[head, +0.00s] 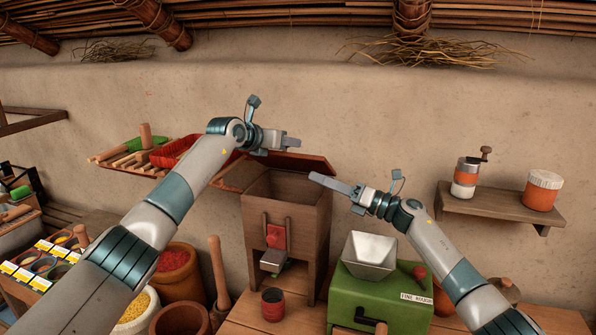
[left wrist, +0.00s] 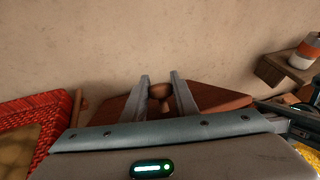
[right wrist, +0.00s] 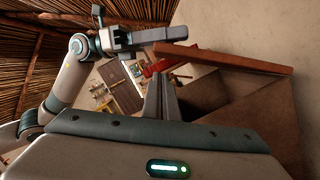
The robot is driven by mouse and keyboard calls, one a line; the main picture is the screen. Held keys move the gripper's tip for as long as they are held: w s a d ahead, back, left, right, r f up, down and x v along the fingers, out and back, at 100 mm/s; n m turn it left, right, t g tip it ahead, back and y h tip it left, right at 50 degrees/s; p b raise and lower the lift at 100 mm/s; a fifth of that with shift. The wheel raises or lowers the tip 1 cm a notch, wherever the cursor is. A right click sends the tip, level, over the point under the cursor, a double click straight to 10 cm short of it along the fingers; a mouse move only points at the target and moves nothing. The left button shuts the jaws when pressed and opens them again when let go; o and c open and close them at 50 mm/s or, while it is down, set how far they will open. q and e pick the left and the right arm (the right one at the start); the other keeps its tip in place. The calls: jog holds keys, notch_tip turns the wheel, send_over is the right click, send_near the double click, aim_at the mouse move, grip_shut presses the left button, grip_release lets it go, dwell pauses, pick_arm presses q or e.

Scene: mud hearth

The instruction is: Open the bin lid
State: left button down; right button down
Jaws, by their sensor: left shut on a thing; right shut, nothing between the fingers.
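The wooden bin (head: 318,228) stands at the centre of the head view, and its top opening is uncovered. The reddish-brown lid (head: 312,162) is raised at the back of the opening; its edge also shows in the right wrist view (right wrist: 225,58). My left gripper (head: 294,143) is above the lid, shut on the round brown lid knob (left wrist: 160,91), which shows between its fingers in the left wrist view. The arm hides part of the lid. My right gripper (head: 316,179) is shut and empty, over the right side of the bin's opening.
A green mill (head: 385,300) with a metal hopper (head: 369,252) stands right of the bin. A red-and-black cup (head: 272,303) is in front. A red basket (head: 172,152) is to the left. A wall shelf (head: 490,205) holds a grinder (head: 466,178) and a jar (head: 541,191).

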aim_at(282, 157)
pick_arm(q)
jog(key=shift+f, duration=0.1)
pick_arm(e)
jog(key=x, duration=1)
jog(key=shift+w+d+r, duration=0.15)
jog(key=shift+w+r, duration=0.05)
jog(key=shift+r, duration=0.25)
pick_arm(q)
jog(key=shift+d+f, duration=0.1)
jog(key=shift+f, duration=0.05)
pick_arm(e)
jog(key=shift+w+d+r, duration=0.1)
jog(key=shift+w+r, duration=0.05)
jog(key=shift+r, duration=0.1)
pick_arm(q)
jog(key=c, duration=1.4)
grip_release()
jog(key=shift+c, duration=0.2)
jog(key=shift+a, duration=0.2)
pick_arm(e)
jog(key=shift+f, duration=0.15)
pick_arm(q)
jog(key=shift+s, duration=0.1)
